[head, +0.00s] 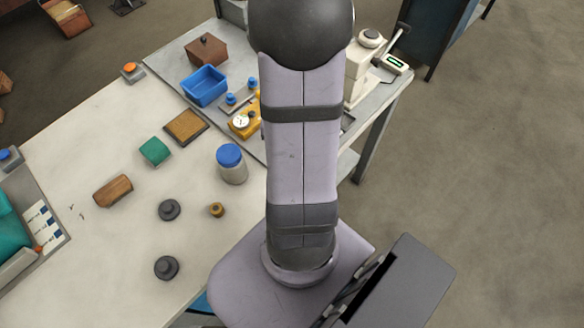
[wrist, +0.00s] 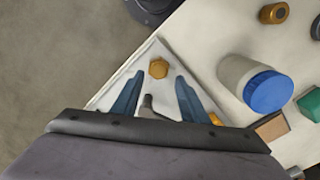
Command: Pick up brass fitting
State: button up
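In the wrist view a small brass hexagonal piece (wrist: 158,68) lies on a pale grey surface, seen between and just past my fingertips. A second, round brass-coloured piece (wrist: 275,12) lies on the white tabletop at the upper right; what looks like the same piece shows in the head view (head: 216,209), below the blue-lidded jar. I cannot tell for sure which one is the brass fitting. My gripper (wrist: 159,79) is open, its two blue fingers apart with nothing held. In the head view my arm hides the gripper and the hexagonal piece.
A blue-lidded jar (head: 232,167) stands right of the fingers in the wrist view (wrist: 250,82). Dark round knobs (head: 169,210), a green block (head: 155,151), a brown block (head: 113,191) and a blue bin (head: 204,86) are around. A yellow gauge device (head: 243,124) sits beside my arm.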

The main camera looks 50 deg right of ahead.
jog(key=shift+s+f+p, duration=0.2)
jog(key=shift+f+p, duration=0.3)
jog(key=shift+f, duration=2.1)
jog(key=c, duration=1)
jog(key=shift+r, duration=0.2)
jog(key=shift+r, duration=4.85)
jog(key=w+d+m+b, duration=0.1)
jog(key=w+d+m, duration=0.2)
jog(key=d, duration=0.4)
jog(key=w+d+r+m+b, duration=0.1)
jog(key=w+d+m, duration=0.3)
jog(key=d, duration=0.4)
jog(key=shift+w+m+b, duration=0.3)
jog(key=shift+w+b, duration=0.05)
jog(key=shift+b, duration=0.45)
